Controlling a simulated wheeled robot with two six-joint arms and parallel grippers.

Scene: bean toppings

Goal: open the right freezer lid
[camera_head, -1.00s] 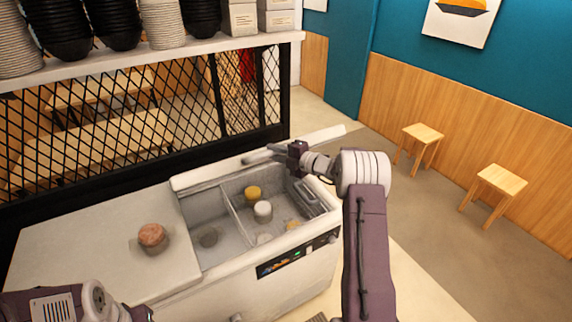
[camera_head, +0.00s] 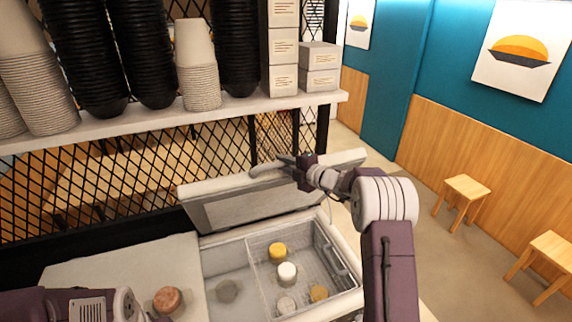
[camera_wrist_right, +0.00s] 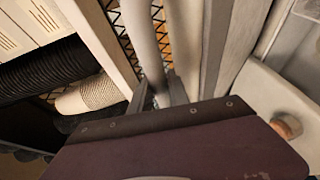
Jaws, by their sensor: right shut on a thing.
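The right freezer lid (camera_head: 230,209) stands raised along the back of the right opening, its grey inner side facing forward. Its light bar handle (camera_head: 265,169) is at the top edge. My right gripper (camera_head: 283,160) is shut on this handle. In the right wrist view the handle (camera_wrist_right: 145,40) runs between the fingers of the right gripper (camera_wrist_right: 160,95), with the lid (camera_wrist_right: 215,40) beside it. Below, the freezer's right compartment is uncovered. My left arm shows at the lower left, but its fingertips are not visible.
The wire basket (camera_head: 326,262) in the compartment holds several small tubs. A brown topping tub (camera_head: 168,299) rests on the closed left lid (camera_head: 120,262). A shelf (camera_head: 180,118) with stacked bowls, cups and boxes spans above the lid, before a black mesh screen. Stools stand at right.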

